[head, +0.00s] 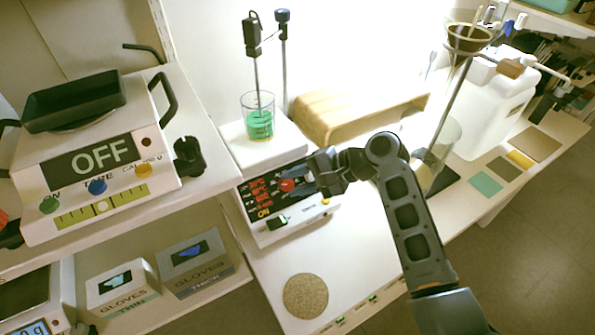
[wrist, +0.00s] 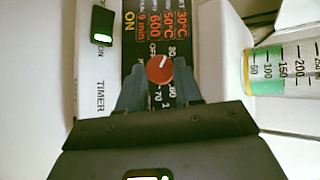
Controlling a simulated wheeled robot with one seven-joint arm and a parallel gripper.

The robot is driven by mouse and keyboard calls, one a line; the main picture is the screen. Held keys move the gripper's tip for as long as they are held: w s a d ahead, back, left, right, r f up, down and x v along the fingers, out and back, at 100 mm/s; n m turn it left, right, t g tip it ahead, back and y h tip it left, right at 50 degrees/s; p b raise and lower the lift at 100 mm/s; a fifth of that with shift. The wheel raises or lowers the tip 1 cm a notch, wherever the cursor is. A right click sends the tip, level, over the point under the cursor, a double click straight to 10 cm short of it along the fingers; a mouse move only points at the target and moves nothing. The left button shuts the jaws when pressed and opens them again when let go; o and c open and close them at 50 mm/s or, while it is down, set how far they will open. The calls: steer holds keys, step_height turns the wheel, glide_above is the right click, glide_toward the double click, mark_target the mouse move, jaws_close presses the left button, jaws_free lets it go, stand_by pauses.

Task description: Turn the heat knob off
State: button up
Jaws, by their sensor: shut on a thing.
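The heat knob (wrist: 159,69) is a round red-orange dial with a small white pointer mark, on the dark panel of the stirring hotplate. In the wrist view its pointer is toward the upper right, near the OFF end of the printed scale; the exact setting is hard to read. My gripper (wrist: 159,78) is shut on the knob, with one finger on each side. In the head view the knob (head: 287,185) shows at the left of my gripper (head: 312,178). The hotplate (head: 262,155) has a lit red and orange display reading ON.
A beaker of green liquid (head: 258,122) stands on the hotplate with a probe in it. A wooden block (head: 350,115) is behind. A scale (head: 95,160) marked OFF is at the left. A round cork mat (head: 305,296) lies in front on clear bench.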

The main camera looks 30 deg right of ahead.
steer(key=n+g+p, duration=0.1)
steer(key=p, duration=0.1)
steer(key=r+n+g+h+p, duration=0.1)
steer(key=n+p, duration=0.1)
steer(key=shift+w+a+n+h, duration=0.15)
steer(key=shift+w+n+h, duration=0.05)
steer(key=shift+n+h, duration=0.1)
steer(key=shift+a+f+n+g+h+p, duration=0.1)
steer(key=shift+f+n+g+h+p, duration=0.05)
steer(key=shift+n+g+h+p, duration=0.75)
steer(key=shift+n, duration=0.3)
steer(key=o, duration=1)
steer(key=shift+w, duration=0.1)
steer(key=shift+o, duration=0.2)
steer(key=v, duration=0.7)
steer(key=shift+d+r, duration=0.25)
steer(key=shift+r, duration=0.05)
